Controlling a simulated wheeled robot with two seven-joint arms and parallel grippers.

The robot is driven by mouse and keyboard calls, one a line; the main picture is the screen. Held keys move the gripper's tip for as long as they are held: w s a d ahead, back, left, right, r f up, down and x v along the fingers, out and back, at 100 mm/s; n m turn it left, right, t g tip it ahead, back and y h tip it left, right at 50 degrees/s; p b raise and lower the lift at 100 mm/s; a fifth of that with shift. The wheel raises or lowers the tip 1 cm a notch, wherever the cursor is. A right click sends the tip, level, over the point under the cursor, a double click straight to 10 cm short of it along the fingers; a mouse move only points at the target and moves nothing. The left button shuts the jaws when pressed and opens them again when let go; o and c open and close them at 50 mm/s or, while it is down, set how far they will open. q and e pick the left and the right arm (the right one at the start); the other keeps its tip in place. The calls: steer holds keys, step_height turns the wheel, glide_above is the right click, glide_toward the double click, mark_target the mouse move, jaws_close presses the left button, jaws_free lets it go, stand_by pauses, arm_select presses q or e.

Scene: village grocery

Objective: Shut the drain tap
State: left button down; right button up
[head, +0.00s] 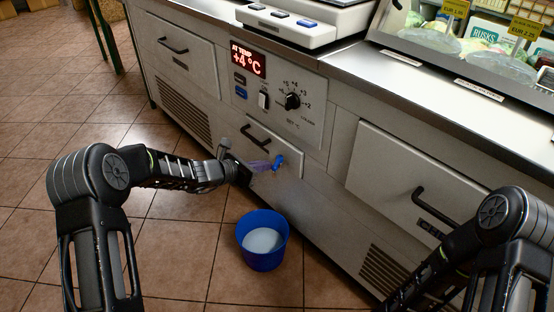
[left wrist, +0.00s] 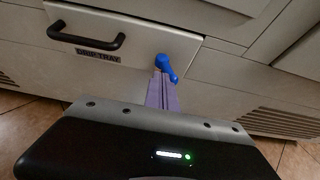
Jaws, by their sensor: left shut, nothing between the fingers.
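The drain tap (head: 278,162) is a small blue handle on the right part of the drip tray drawer front. In the left wrist view the blue tap (left wrist: 166,68) shows a round hub with a lever pointing down and slightly right. My left gripper (head: 267,165) has its purple fingers shut and empty, with the tips right at the tap. In the left wrist view the fingertips (left wrist: 161,76) overlap the tap's lower left side; I cannot tell whether they touch it. My right arm shows at the lower right, but its gripper is out of view.
A blue bucket (head: 262,255) with pale liquid stands on the tiled floor below the tap. The drip tray drawer (left wrist: 185,42) has a black handle (left wrist: 85,28) left of the tap. A control panel (head: 277,98) with a knob is above. The floor left of the bucket is clear.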

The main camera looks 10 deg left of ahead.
arm_select(q)
steer(key=shift+s+d+b, duration=0.25)
steer(key=shift+d+b, duration=0.05)
steer(key=shift+d, duration=0.2)
steer(key=shift+s+d+b, duration=0.15)
steer(key=shift+d+b, duration=0.25)
steer(key=shift+b, duration=0.05)
steer(key=shift+d, duration=0.1)
steer(key=shift+d+b, duration=0.3)
steer(key=shift+b, duration=0.1)
steer(key=shift+d, duration=0.15)
stand_by(0.4)
